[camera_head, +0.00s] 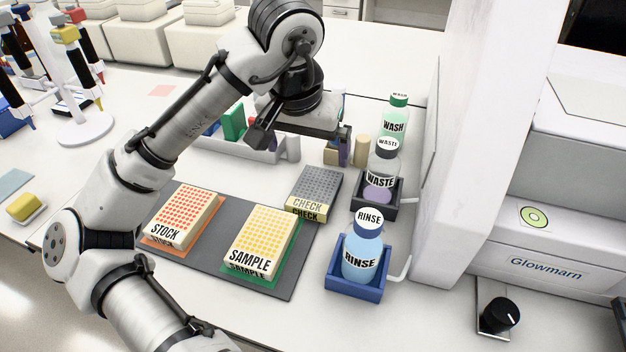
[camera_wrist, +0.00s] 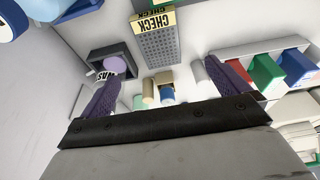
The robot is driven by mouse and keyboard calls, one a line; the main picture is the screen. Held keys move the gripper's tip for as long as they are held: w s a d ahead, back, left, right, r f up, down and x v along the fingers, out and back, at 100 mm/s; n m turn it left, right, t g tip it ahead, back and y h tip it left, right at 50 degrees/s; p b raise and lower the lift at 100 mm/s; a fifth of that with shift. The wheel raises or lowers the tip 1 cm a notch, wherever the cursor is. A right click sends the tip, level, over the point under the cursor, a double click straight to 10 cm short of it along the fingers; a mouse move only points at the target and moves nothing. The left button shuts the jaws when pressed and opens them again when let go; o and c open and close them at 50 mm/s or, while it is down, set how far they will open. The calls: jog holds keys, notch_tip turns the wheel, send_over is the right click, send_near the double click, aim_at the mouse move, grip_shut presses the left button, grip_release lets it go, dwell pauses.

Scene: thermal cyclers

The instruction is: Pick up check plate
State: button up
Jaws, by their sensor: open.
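The check plate (camera_head: 316,188) is a grey plate with a pale yellow front strip lettered CHECK. In the head view it lies at the back right corner of a dark mat (camera_head: 215,259). In the wrist view the check plate (camera_wrist: 159,45) shows at the top centre, apart from the fingers and lettered upside down. My gripper (camera_head: 302,139) is above the bench, behind the plate in the head view. In the wrist view my gripper (camera_wrist: 167,88) shows two purple fingers spread wide, with nothing held between them.
A STOCK plate (camera_head: 183,217) and a SAMPLE plate (camera_head: 261,241) share the mat. WASTE (camera_head: 381,177) and RINSE (camera_head: 362,252) bottles in holders and a WASH bottle (camera_head: 394,124) stand at right, beside a white pillar (camera_head: 480,150). A pale bin (camera_head: 246,152) and small cylinders stand near my gripper.

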send_over(316, 188)
jog(key=s, duration=0.2)
jog(key=f, duration=0.5)
jog(key=a+f, duration=0.1)
jog(key=f, duration=0.1)
jog(key=shift+s+f+p, duration=0.15)
jog(key=shift+f+p, duration=0.15)
jog(key=shift+w+p+x, duration=0.15)
jog(key=shift+p+x, duration=0.2)
jog(key=shift+x, duration=1)
jog(key=shift+w+p+x, duration=0.2)
jog(key=shift+p+x, duration=0.15)
jog(key=shift+x, duration=1.05)
jog(key=shift+d+r, duration=0.15)
jog(key=c, duration=1.1)
jog(key=shift+o, duration=0.2)
jog(key=shift+r, duration=0.1)
